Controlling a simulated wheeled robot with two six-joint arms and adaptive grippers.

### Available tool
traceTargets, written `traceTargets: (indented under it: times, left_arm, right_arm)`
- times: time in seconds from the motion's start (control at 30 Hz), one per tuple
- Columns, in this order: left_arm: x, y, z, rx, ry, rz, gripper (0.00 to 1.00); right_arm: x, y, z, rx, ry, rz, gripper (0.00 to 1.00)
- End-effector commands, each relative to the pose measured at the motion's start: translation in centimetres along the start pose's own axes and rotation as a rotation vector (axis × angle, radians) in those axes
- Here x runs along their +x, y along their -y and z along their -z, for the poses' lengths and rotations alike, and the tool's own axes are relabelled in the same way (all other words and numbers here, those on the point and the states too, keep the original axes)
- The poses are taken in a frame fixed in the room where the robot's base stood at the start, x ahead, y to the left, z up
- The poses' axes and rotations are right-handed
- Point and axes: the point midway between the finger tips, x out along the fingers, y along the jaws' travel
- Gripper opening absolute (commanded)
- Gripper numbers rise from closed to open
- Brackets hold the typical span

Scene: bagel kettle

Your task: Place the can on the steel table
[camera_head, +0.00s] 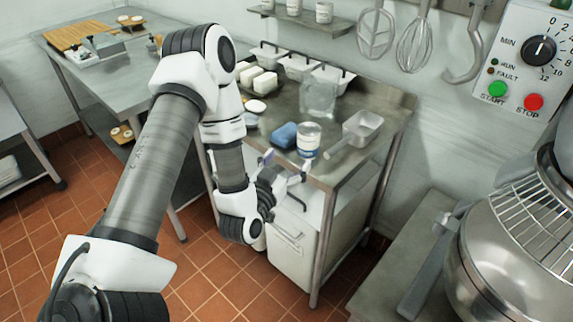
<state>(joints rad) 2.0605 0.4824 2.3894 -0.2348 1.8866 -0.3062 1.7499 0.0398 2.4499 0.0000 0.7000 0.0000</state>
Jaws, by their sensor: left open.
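A small can (309,138), pale with a blue band at its base, stands upright on the steel table (345,167) near the front edge. My left gripper (287,166) is open and empty at that table's front edge, just in front of the can and a little to its left. The can is not between the fingers. My left arm comes in from the left and hides part of the table's left side. My right gripper is not in view.
A blue sponge (284,135) lies left of the can, and a metal scoop (362,128) lies right. A clear container (318,97) stands behind. A second steel table (120,88) is at back left. A large mixer (510,245) fills the lower right.

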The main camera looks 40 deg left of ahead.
Motion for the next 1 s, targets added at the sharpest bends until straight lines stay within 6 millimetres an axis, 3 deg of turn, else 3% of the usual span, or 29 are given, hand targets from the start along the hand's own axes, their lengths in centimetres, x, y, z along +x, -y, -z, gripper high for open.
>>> traceTargets:
  times: [0.07, 0.13, 0.17, 0.27, 0.3, 0.37, 0.4, 0.5, 0.63, 1.0]
  left_arm:
    - [-0.6, -0.3, -0.6, 0.001, 0.024, -0.01, 0.88]
    - [-1.2, -1.4, -2.9, 0.006, 0.117, -0.044, 0.88]
    - [-1.7, -2.2, -4.5, 0.009, 0.185, -0.067, 0.88]
    - [-5.4, -5.0, -12.3, 0.024, 0.518, -0.151, 0.88]
    - [-8.0, -6.0, -15.7, 0.032, 0.679, -0.176, 0.88]
    - [-12.7, -6.8, -20.0, 0.048, 0.922, -0.196, 0.88]
    - [-16.1, -7.0, -22.3, 0.061, 1.074, -0.198, 0.88]
    - [-23.3, -6.8, -25.5, 0.096, 1.378, -0.174, 0.88]
    - [-27.8, -6.2, -26.5, 0.12, 1.557, -0.142, 0.88]
    - [-28.0, -6.2, -26.5, 0.119, 1.567, -0.138, 0.88]
  right_arm:
    - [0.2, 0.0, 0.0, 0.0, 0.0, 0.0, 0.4]
    - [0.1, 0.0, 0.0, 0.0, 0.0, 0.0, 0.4]
    - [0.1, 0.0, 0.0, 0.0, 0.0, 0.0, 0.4]
    - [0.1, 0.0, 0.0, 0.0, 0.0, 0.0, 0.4]
    - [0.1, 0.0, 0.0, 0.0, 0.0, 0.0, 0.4]
    - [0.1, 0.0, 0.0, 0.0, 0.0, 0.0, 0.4]
    - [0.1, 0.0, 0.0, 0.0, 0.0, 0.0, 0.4]
    - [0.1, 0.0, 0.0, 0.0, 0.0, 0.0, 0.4]
    - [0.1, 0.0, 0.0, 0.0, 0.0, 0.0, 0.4]
    - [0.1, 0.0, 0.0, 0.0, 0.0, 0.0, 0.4]
